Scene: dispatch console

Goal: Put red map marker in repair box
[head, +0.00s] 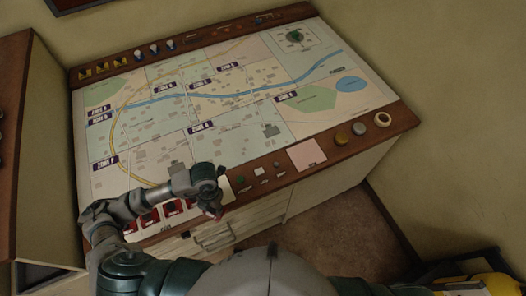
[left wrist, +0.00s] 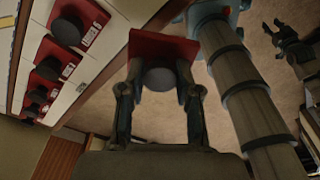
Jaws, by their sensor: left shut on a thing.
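My left gripper (head: 214,196) is over the front edge of the console, near the row of red markers. In the left wrist view, my left gripper (left wrist: 158,85) is shut on a red map marker (left wrist: 150,42), a red block with a dark round knob between the fingers. The held marker is hard to make out in the head view. Other red markers (head: 173,207) with black knobs stand in a row on the white front strip; they also show in the left wrist view (left wrist: 67,31). A dark gripper shape (left wrist: 290,45), likely my right, is small there. I cannot identify a repair box.
The console map (head: 230,110) has zone labels and is mostly bare. Drawers (head: 240,225) are below. A yellow and black object (head: 490,284) is at the bottom right, partly cut off.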

